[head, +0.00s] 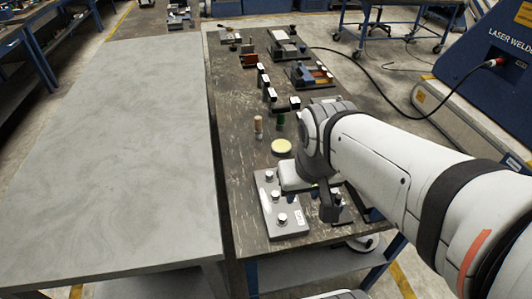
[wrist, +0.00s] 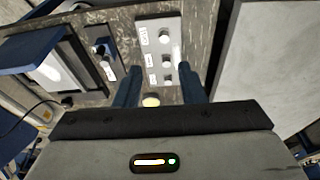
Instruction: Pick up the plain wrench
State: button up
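I cannot make out a plain wrench in either view. My gripper (head: 328,205) hangs over the near part of the dark workbench (head: 240,160), just right of a grey panel with silver knobs (head: 268,205). In the wrist view my gripper (wrist: 158,82) has its two dark blue fingers apart with nothing held between them. The same panel shows beyond the fingers (wrist: 146,30). My arm and gripper hide part of the bench's right side in the head view.
A pale yellow round dish (head: 281,146), a tan-and-brown cylinder (head: 258,126) and a green cylinder (head: 280,121) stand behind the panel. Several small devices (head: 310,76) fill the far bench. A wide grey table (head: 110,150) to the left is bare. A blue laser welder (head: 490,50) stands at right.

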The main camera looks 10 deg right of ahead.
aim_at(280, 111)
jog(key=k, duration=1.25)
jog(key=z, duration=0.5)
jog(key=i, duration=1.55)
jog(key=u, duration=0.15)
